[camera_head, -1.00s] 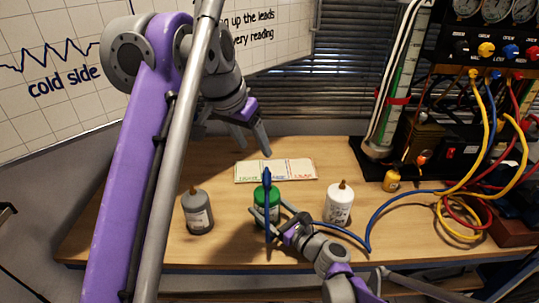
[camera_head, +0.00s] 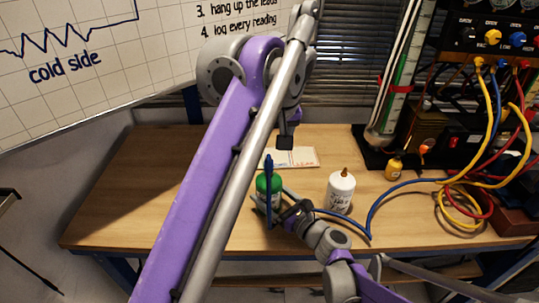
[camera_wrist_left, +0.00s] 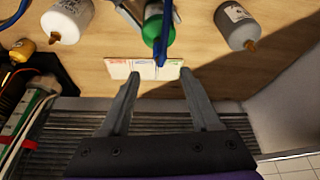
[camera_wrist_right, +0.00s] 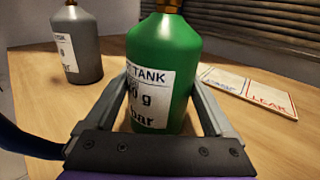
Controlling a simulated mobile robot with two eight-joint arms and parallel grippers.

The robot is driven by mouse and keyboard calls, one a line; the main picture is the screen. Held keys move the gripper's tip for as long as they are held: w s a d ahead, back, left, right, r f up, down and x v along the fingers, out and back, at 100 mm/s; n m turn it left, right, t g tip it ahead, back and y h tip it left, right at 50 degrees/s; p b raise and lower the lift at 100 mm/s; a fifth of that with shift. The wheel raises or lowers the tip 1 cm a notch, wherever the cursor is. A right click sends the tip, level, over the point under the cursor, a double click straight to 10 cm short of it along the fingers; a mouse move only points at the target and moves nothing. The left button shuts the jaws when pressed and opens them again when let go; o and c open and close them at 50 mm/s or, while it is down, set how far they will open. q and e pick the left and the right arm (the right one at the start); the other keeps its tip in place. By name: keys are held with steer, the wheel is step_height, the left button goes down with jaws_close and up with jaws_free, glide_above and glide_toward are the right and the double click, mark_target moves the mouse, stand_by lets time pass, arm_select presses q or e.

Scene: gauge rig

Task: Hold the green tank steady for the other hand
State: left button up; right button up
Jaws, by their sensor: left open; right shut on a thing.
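The green tank (camera_head: 276,188) stands upright on the wooden table, its label facing me in the right wrist view (camera_wrist_right: 165,70). My right gripper (camera_wrist_right: 160,115) has a finger on each side of its lower body and is shut on it. My left gripper (camera_wrist_left: 158,90) is open and empty, above the table near the labelled card (camera_wrist_left: 145,68).
A white bottle (camera_head: 341,190) stands right of the tank. A grey bottle (camera_wrist_right: 77,45) shows in both wrist views but is hidden in the head view. The gauge rig (camera_head: 490,70) with coloured hoses and a small yellow bottle (camera_head: 393,169) is at right. The table's left side is clear.

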mark_target(269, 158)
arm_select(q)
steer(key=x, duration=0.9)
steer(key=shift+f, duration=0.3)
jaws_close()
stand_by(0.3)
